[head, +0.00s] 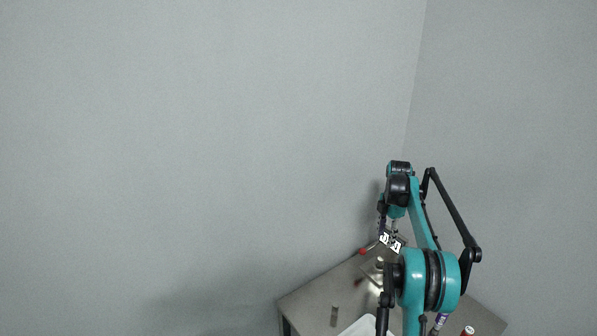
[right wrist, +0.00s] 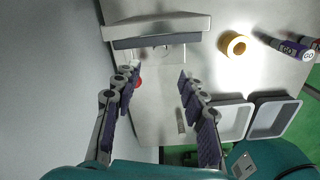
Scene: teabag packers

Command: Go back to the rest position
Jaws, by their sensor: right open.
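My right gripper (head: 389,240) hangs over the far part of the grey table (head: 310,298) in the head view, at the end of the teal arm. In the right wrist view its fingers (right wrist: 157,78) are spread wide apart with nothing held between them. A small red thing (right wrist: 137,83) lies beyond the left finger, partly hidden by it. My left gripper is not in view.
The right wrist view shows a grey box-like device (right wrist: 160,28), a yellow ring (right wrist: 225,47), labelled bottles (right wrist: 285,46) and two pale trays (right wrist: 237,135). In the head view, a small grey cylinder (head: 334,316) stands near the table's left edge. Walls (head: 200,130) rise behind.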

